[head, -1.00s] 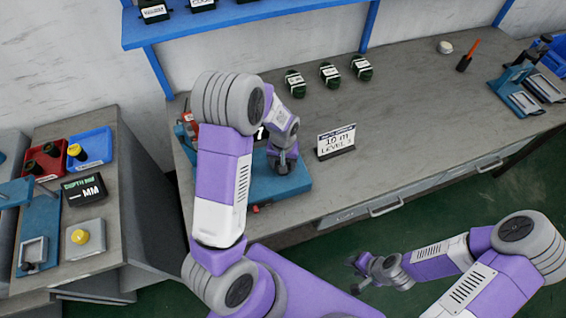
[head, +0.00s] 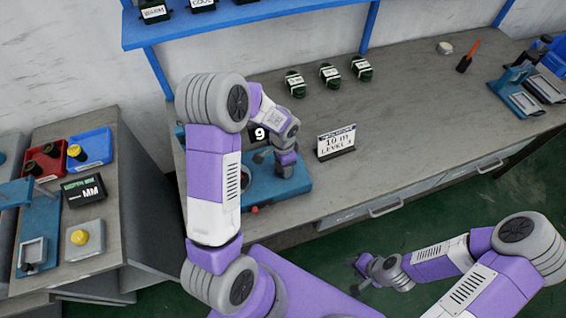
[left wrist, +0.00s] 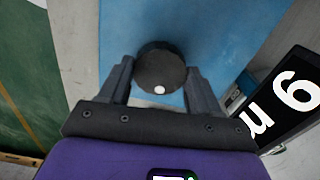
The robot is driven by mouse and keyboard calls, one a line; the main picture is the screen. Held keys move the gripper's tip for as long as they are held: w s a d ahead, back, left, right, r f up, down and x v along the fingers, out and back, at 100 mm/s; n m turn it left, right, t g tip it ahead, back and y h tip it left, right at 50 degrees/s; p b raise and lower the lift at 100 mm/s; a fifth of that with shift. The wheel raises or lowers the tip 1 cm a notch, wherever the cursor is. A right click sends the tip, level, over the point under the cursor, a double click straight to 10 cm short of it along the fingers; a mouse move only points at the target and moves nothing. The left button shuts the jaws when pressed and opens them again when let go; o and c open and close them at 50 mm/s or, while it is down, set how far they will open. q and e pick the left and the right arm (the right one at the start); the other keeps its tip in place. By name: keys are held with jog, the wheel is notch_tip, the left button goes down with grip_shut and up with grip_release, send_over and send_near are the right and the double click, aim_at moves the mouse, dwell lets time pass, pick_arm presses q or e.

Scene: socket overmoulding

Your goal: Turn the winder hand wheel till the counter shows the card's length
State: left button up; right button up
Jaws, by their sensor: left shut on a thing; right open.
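The card (head: 337,142) stands on the bench and reads 10 m, with a level line below. The counter (head: 259,135) shows a 9 in the head view; the left wrist view shows the counter (left wrist: 292,100) tilted, with a 9 and an m. The winder's blue base (head: 290,188) is partly hidden by my left arm. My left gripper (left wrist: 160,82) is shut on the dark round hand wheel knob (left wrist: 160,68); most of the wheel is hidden. My right gripper (head: 355,275) is open and empty, off the bench front.
Three dark labelled spools (head: 330,76) stand at the bench back under a blue shelf (head: 240,20). A side table (head: 115,220) at left holds red and blue trays and a yellow button. Blue fixtures (head: 517,92) stand at the right.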

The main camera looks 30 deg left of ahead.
pick_arm(q)
jog(key=m+p, duration=0.1)
jog(key=m, duration=0.3)
jog(key=shift+m, duration=0.3)
jog(key=shift+m+p, duration=0.55)
jog(key=shift+m, duration=1.45)
jog(key=shift+w, duration=0.1)
jog(key=o, duration=1.1)
jog(key=shift+c, duration=0.2)
notch_tip(320, 180, up, 8)
jog(key=shift+f+p, duration=0.15)
jog(key=shift+p, duration=0.55)
